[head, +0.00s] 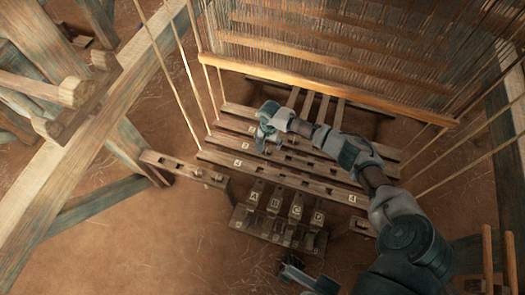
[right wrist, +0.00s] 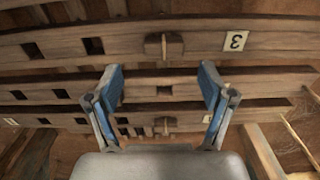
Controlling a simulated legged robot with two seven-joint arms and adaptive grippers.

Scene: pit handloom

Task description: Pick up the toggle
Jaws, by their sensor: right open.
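Small wooden toggles sit in slots of the slatted lams. In the right wrist view, one toggle (right wrist: 164,46) stands on the lam with label 3, centred beyond my fingers. Another toggle (right wrist: 165,125) is on a nearer lam, between the fingers in the picture. I cannot tell which one the task means. My right gripper (right wrist: 163,82) is open, with nothing between its blue-padded fingers. In the head view the right gripper (head: 266,125) is over the left part of the lams and hides part of them. A dark part of mine at the bottom may be the left gripper (head: 293,271); its jaws are unclear.
Wooden blocks marked A to D (head: 275,203) stand in front of the lams. The heddle frame's bar (head: 330,85) and slanting cords (head: 183,75) rise around the lams. A timber frame (head: 75,160) stands at left. Bare floor (head: 140,240) lies lower left.

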